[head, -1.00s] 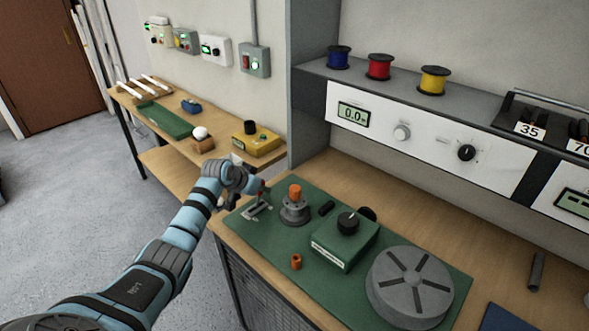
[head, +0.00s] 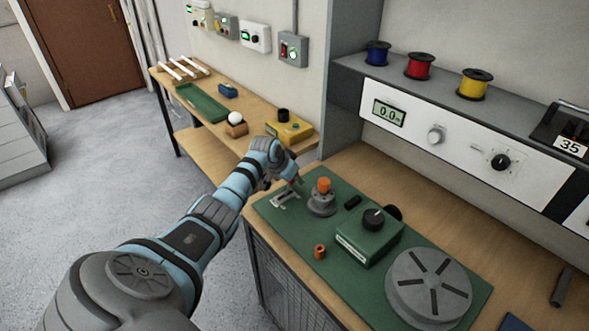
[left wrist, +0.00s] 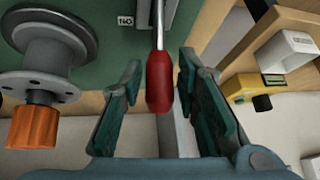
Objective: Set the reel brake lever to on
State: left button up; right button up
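The reel brake lever's red handle (left wrist: 160,82) on a metal rod shows in the left wrist view. My left gripper (left wrist: 165,100) is open, with one finger on each side of the handle and gaps visible on both sides. A small white label (left wrist: 125,20) sits beside the rod; its letters look like ON upside down. In the head view my left gripper (head: 292,180) is over the lever's grey base plate (head: 284,199), at the far left corner of the green mat (head: 278,215). The arm partly hides the lever there. My right gripper is not in view.
A grey post with an orange top (head: 323,199) stands close to the right of the lever. A green box with a black knob (head: 369,235) and a large grey disc (head: 428,285) are further right. A yellow box (head: 290,131) lies on the bench behind.

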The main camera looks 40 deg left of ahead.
pick_arm(q)
jog(key=shift+o, duration=0.2)
jog(key=shift+r, duration=0.1)
jog(key=v, duration=1.1)
jog(key=shift+s+r, duration=0.25)
jog(key=shift+s, duration=0.05)
jog(key=shift+d, duration=0.1)
